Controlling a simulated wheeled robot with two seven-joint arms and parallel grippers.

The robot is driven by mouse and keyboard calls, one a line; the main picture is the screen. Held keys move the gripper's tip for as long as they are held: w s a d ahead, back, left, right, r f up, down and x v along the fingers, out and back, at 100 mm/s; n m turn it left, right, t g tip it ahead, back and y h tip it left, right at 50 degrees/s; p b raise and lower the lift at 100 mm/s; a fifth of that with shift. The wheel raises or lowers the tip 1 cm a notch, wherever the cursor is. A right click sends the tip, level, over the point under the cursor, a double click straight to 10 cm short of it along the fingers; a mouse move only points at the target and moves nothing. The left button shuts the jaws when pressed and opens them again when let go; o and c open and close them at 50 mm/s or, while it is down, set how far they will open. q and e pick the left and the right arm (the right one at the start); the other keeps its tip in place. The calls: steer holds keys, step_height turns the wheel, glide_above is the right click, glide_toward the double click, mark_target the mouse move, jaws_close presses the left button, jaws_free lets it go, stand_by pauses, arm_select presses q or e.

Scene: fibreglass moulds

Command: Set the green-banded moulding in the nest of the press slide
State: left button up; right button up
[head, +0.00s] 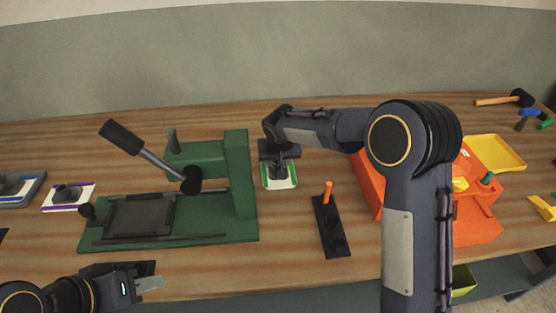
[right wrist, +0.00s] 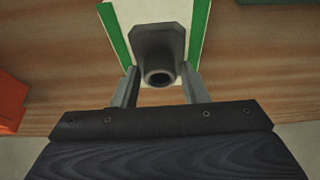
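The green-banded moulding (head: 281,184) is a white plate with green side bands and a dark raised boss. It appears to lie on the bench just right of the green press. In the right wrist view the moulding (right wrist: 197,38) is at the top, its boss (right wrist: 160,50) between the finger ends. My right gripper (right wrist: 161,82) has its fingers apart, with small gaps beside the boss. The press slide (head: 139,217) is a dark plate with a knob, at the front of the press. My left gripper (head: 148,283) is at the lower left; its finger opening is unclear.
The green press (head: 240,185) has a raised black lever (head: 122,137). Purple- (head: 68,196) and blue-banded (head: 15,187) mouldings lie left. An orange fixture (head: 475,215) and yellow tray (head: 496,152) are right.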

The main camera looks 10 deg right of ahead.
steer(key=shift+o, duration=1.1)
steer(key=shift+r, duration=0.1)
steer(key=shift+r, duration=0.15)
steer(key=v, duration=1.2)
